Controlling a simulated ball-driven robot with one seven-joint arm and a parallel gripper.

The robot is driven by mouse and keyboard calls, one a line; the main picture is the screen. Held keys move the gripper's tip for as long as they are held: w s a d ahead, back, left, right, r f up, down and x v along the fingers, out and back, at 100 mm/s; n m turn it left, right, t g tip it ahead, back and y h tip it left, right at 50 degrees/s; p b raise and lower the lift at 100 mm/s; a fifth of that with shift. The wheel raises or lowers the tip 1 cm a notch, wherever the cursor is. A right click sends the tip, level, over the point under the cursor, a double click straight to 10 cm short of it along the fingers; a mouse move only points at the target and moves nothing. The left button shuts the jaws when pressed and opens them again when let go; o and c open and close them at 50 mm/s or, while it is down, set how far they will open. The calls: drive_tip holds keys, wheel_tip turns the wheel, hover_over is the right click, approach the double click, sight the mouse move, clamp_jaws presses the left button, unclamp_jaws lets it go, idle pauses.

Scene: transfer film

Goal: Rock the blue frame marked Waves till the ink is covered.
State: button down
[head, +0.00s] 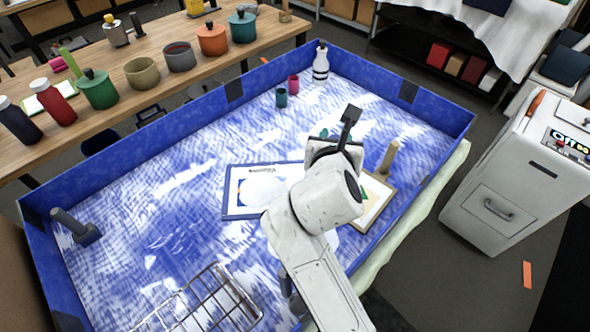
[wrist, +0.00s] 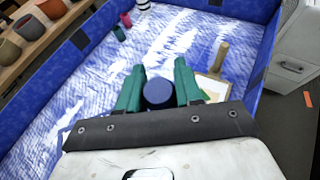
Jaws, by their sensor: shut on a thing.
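A blue frame (head: 226,200) lies flat on the blue-and-white sheet in the tray, its right part hidden behind my arm. In the head view my gripper (head: 325,138) is mostly hidden by the arm.
A tan frame (head: 378,205) with a wooden handle (head: 390,157) lies to the right. The tray's blue wall (head: 130,138) surrounds the sheet. Inside are a wire rack (head: 205,300), a banded bottle (head: 320,66), a green cup (head: 281,98), a pink cup (head: 293,84) and a grey-handled tool (head: 76,229).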

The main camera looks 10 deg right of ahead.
drive_tip(key=shift+r+g+p, duration=0.25)
drive_tip(key=shift+g+p, duration=0.25)
drive_tip(key=shift+p, duration=1.35)
drive_tip(key=shift+f+g+y, duration=0.25)
drive_tip(key=shift+g+y, duration=0.05)
drive_tip(key=shift+g, duration=0.3)
drive_tip(key=t+b, duration=0.1)
drive_tip(key=b, duration=0.1)
drive_tip(key=t+b, duration=0.1)
drive_tip(key=b, duration=0.1)
drive_tip(key=t+b, duration=0.1)
drive_tip(key=b, duration=0.1)
drive_tip(key=shift+f+t+h, duration=0.25)
drive_tip(key=shift+t+h, duration=0.15)
drive_tip(key=shift+b, duration=1)
drive_tip(key=shift+r+t+b, duration=0.15)
drive_tip(key=shift+t+b, duration=0.2)
drive_tip(key=shift+t, duration=0.15)
drive_tip(key=shift+r+p, duration=0.25)
drive_tip(key=shift+p, duration=0.05)
